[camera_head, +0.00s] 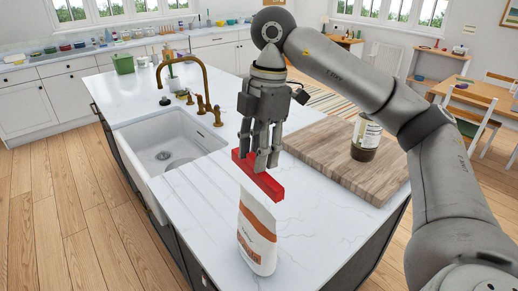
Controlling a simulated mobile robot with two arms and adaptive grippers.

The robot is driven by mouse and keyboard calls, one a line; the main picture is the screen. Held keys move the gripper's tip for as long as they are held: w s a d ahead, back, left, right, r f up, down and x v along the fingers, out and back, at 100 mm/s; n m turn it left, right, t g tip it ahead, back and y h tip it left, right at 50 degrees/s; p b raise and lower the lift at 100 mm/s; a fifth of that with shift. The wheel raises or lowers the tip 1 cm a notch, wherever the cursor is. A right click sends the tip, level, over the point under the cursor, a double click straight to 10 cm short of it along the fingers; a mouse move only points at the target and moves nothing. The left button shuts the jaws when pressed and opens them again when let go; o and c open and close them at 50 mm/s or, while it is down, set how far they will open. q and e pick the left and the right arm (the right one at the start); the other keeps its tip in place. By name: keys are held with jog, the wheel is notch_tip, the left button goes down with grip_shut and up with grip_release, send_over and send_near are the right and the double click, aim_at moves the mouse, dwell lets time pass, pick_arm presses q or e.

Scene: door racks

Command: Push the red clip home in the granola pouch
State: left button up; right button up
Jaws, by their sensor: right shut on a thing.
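A red clip (268,185) is a long bar held level in my right gripper (262,165), whose fingers are shut on it. The granola pouch (257,235), white with an orange band, stands upright on the white island counter just below the clip. The clip's near part is over the pouch's top edge in the picture. I cannot tell whether the clip touches the pouch or sits around its top. My left gripper is not in view.
A wooden board (325,158) with a dark jar (366,137) on it lies to the right of the gripper. A white sink (165,150) and a brass tap (203,85) are to the left. The counter (320,225) around the pouch is clear.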

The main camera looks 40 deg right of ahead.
notch_tip(320, 180, down, 3)
jog(key=shift+s+r+b, duration=0.1)
jog(key=shift+b, duration=0.8)
jog(key=shift+f+b, duration=0.5)
jog(key=shift+f, duration=0.55)
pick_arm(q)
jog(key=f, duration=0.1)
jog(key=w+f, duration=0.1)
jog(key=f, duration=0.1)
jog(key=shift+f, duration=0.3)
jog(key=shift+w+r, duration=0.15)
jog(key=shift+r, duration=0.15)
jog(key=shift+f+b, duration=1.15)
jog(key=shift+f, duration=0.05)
pick_arm(e)
jog(key=shift+f, duration=1.75)
jog(key=o, duration=1)
